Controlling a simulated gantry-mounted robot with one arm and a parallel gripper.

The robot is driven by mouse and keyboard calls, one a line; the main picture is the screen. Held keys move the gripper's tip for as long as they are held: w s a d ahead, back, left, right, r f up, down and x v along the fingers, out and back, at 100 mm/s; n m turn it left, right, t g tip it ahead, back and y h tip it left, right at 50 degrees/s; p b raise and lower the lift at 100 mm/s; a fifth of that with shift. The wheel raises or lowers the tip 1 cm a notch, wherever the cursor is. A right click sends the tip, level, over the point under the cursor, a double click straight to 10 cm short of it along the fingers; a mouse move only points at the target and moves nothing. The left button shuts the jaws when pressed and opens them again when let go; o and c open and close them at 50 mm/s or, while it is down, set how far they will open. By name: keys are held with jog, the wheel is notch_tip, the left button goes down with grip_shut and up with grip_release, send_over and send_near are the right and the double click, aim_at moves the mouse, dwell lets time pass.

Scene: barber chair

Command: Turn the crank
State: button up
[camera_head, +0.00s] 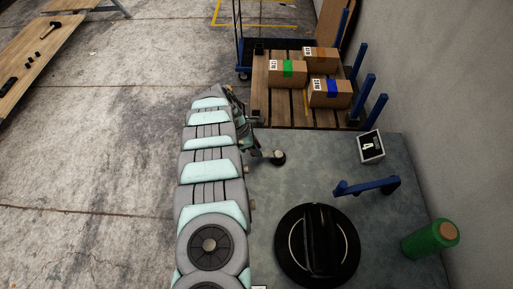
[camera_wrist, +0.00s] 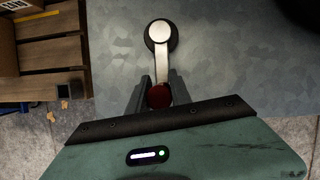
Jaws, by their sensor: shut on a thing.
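The crank (camera_wrist: 161,62) has a silver arm on a round black base (camera_wrist: 174,34), with a dark red knob (camera_wrist: 159,96) at its near end. In the wrist view, its arm points from the base down toward my gripper (camera_wrist: 161,90). My gripper is shut on the red knob, with a dark finger on each side of it. The fingertips are partly hidden by the knob and the gripper body. In the head view the crank's base (camera_head: 279,158) shows at the left part of the grey panel, and my arm hides some of the rest.
A wooden pallet (camera_head: 290,110) with several cardboard boxes (camera_head: 287,73) lies beyond. A wall stands at right.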

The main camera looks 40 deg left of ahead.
grip_shut()
dwell(0.8)
